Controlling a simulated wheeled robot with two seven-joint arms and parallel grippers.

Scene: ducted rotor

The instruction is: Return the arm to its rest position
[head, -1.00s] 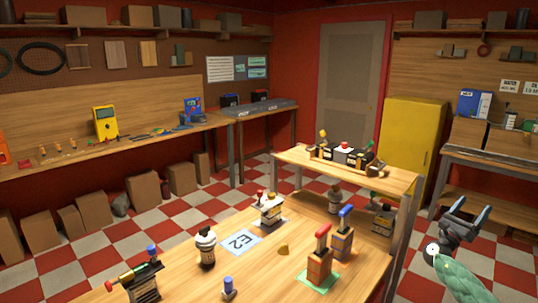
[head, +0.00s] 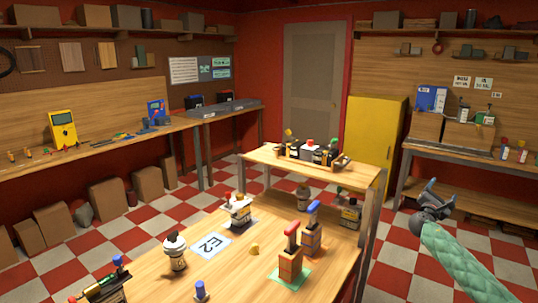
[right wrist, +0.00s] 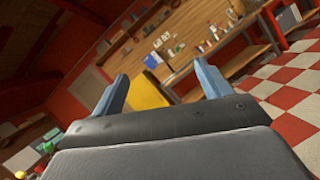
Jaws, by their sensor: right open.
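My right gripper (head: 441,194) is at the right of the head view, on an arm in a green quilted sleeve. It is raised clear of the table, over the checkered floor to the table's right. In the right wrist view its two blue-grey fingers (right wrist: 160,90) stand wide apart with nothing between them. It is open and touches nothing. My left gripper does not show.
A wooden table (head: 215,280) in front bears several bottles, a red-topped item (head: 291,255) on a green mat and an E2 card (head: 211,246). A yellow cabinet (head: 372,140) stands behind. A workbench (head: 455,153) is at right. Floor between is clear.

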